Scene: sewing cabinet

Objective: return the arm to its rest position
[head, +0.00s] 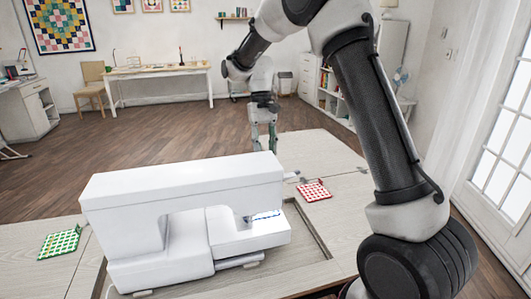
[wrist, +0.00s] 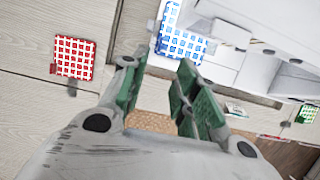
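My gripper (head: 264,146) hangs above and behind the white sewing machine (head: 180,190) in the head view, with its fingers pointing down. In the wrist view my gripper (wrist: 160,75) has its green-padded fingers apart, with nothing between them. My arm (head: 375,100) rises on the right of the head view and reaches over to the far side of the machine. The gripper appears clear of the machine and of the table.
The machine sits in a recess of the wooden cabinet top (head: 345,210). A red checked patch (head: 314,191) lies right of it, a green one (head: 59,243) left. A blue checked patch (wrist: 183,35) lies at the machine's needle area. Open floor (head: 165,130) lies behind.

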